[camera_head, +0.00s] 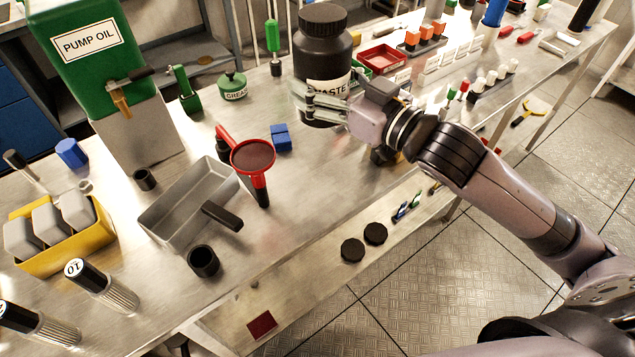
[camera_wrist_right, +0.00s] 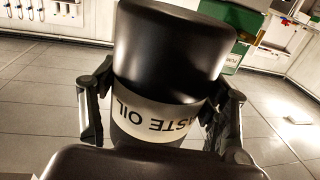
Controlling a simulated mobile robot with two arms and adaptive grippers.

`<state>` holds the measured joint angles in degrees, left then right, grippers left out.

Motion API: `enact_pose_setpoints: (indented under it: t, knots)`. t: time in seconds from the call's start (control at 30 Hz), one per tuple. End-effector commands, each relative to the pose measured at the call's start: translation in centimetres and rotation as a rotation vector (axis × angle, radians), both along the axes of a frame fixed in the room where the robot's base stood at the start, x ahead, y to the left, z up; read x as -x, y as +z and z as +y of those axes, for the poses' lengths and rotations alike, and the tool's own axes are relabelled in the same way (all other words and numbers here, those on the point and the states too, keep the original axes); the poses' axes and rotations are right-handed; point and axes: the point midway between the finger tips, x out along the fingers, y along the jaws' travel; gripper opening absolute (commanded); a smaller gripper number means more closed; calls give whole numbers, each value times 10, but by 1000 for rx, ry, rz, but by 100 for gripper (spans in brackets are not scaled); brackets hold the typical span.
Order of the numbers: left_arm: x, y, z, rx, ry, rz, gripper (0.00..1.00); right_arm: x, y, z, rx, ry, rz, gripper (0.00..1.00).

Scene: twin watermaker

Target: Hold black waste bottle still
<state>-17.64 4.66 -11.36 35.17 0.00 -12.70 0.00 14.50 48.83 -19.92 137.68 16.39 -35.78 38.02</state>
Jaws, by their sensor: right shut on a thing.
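The black waste bottle (camera_head: 323,52) stands upright on the metal workbench, with a dark cap and a white label reading "WASTE". My right gripper (camera_head: 322,100) reaches it from the right and is shut around its lower body. In the right wrist view the bottle (camera_wrist_right: 168,62) fills the middle, its label partly reading "WASTE OIL". The fingers of my right gripper (camera_wrist_right: 160,115) press on both sides of it at the label's height. My left gripper is not in view.
The workbench (camera_head: 330,185) is crowded. A green pump oil can (camera_head: 95,60), a grey tray (camera_head: 190,205), a red-rimmed funnel (camera_head: 253,157) and a yellow bin (camera_head: 65,245) stand to the left. Red tray (camera_head: 382,58) and small parts lie to the right. Bare bench shows in front of the bottle.

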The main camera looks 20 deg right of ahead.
Motion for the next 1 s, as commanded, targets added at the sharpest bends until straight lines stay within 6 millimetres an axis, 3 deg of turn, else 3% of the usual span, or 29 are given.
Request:
enact_pose_setpoints:
  t: [0.17, 0.5, 0.7, 0.83, 1.0]
  knots:
    - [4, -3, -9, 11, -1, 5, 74, 0, -13, 0, -3, 0, 1, 0]
    - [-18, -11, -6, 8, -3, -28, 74, 0, -96, 0, -2, 0, 3, 0]
    - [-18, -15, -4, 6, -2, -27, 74, 0, -138, 1, -3, 0, -1, 0]
    - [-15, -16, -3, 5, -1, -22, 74, 0, -152, 1, -2, 1, -4, 0]
    - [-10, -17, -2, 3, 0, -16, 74, 0, -155, 1, -1, 2, -6, 0]
